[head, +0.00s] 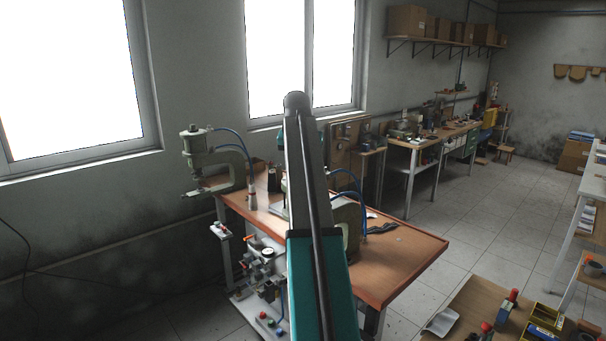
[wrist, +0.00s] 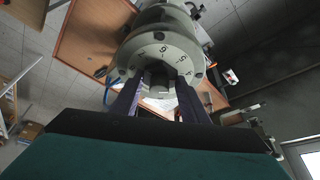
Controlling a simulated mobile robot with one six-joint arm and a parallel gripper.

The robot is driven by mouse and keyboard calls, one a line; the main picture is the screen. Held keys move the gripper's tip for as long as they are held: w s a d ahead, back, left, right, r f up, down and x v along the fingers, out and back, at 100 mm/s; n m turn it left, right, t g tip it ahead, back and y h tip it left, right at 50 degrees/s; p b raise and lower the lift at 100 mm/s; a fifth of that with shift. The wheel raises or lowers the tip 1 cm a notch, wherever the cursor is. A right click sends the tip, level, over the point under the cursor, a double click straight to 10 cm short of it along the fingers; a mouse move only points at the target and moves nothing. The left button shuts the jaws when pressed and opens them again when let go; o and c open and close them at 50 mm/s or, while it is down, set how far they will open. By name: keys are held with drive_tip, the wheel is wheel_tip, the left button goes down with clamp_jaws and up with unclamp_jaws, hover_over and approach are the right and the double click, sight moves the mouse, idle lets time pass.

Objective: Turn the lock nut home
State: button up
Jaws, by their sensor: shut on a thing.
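In the wrist view my gripper (wrist: 159,84) has its two dark fingers on either side of a short grey metal piece, which I take to be the lock nut (wrist: 158,76). The fingers are shut on it. Just beyond it is a pale round head with a numbered dial face (wrist: 161,58). The fingertips lie close against this face, and parts of the nut are hidden by them. In the head view my arm hides the gripper and the nut. One pale green press (head: 232,168) stands at the bench's left end; another press (head: 347,213) is partly behind my arm.
The presses stand on a wooden bench (head: 405,258) with blue air hoses (head: 235,137) above it. A panel with a gauge and valves (head: 262,262) sits at its front left. A cluttered table (head: 470,300) is at lower right; tiled floor (head: 470,225) lies clear between.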

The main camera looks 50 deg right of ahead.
drive_tip(key=shift+w+m+g, duration=0.1)
drive_tip(key=shift+m+g, duration=0.2)
drive_tip(key=shift+m, duration=0.3)
drive_tip(key=o, duration=1.1)
drive_tip(key=shift+c, duration=0.2)
drive_tip(key=shift+a, duration=0.1)
drive_tip(key=p+v, duration=0.3)
drive_tip(key=v, duration=1)
drive_tip(key=shift+a+r, duration=0.25)
drive_tip(key=shift+r, duration=0.1)
